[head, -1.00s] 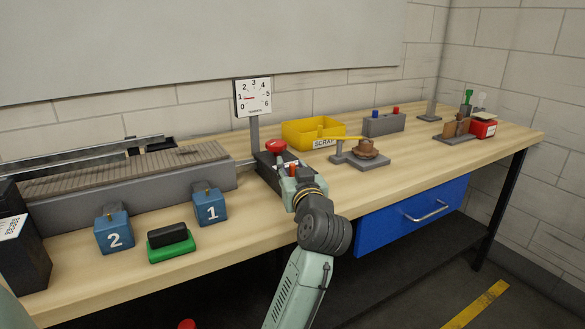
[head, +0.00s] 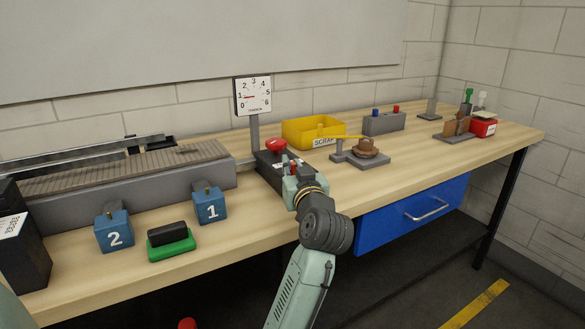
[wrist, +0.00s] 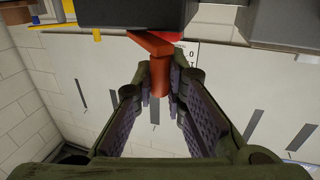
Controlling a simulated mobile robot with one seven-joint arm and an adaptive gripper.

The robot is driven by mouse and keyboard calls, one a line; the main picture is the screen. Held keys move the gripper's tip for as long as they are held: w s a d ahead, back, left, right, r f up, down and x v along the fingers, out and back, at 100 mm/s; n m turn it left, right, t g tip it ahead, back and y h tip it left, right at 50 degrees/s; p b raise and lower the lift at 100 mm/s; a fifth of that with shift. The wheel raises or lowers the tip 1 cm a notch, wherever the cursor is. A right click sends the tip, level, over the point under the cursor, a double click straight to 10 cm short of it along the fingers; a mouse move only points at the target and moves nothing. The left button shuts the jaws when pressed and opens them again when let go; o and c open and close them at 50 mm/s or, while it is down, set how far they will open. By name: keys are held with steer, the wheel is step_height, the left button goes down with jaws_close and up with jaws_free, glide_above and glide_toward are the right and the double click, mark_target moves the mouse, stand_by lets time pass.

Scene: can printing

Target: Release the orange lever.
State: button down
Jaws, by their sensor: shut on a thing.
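The orange lever (wrist: 159,76) shows in the wrist view, sticking out from a dark control box (wrist: 135,12). My gripper (wrist: 158,85) has its two fingers on either side of the lever's end and is shut on it. In the head view my gripper (head: 291,186) is at the front of the dark box (head: 266,165), which has a red mushroom button (head: 276,146) on top. There the gripper hides most of the lever.
A dial gauge (head: 252,96) stands behind the box. A conveyor (head: 130,186) and blue blocks marked 1 (head: 210,206) and 2 (head: 114,234) are to the left. A yellow scrap bin (head: 300,131) and a brown part on a stand (head: 366,149) are to the right.

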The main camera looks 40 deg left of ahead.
steer(key=shift+w+d+n+g+y+b, duration=0.25)
steer(key=shift+n+g+y, duration=0.2)
steer(key=shift+g, duration=0.2)
steer(key=shift+w+d+n+g+y+b, duration=0.1)
steer(key=shift+d+n+g+y, duration=0.2)
steer(key=shift+n+g, duration=0.35)
steer(key=shift+w+d+n+g+y+b, duration=0.2)
steer(key=shift+n+g+y, duration=0.25)
steer(key=shift+g, duration=0.25)
steer(key=shift+w+d+n+g+y+b, duration=0.15)
steer(key=shift+n+g+y+b, duration=0.25)
steer(key=shift+n+g, duration=0.75)
steer(key=shift+m+g, duration=0.25)
steer(key=shift+m, duration=0.05)
steer(key=c, duration=1.6)
jaws_free()
steer(key=v, duration=1.2)
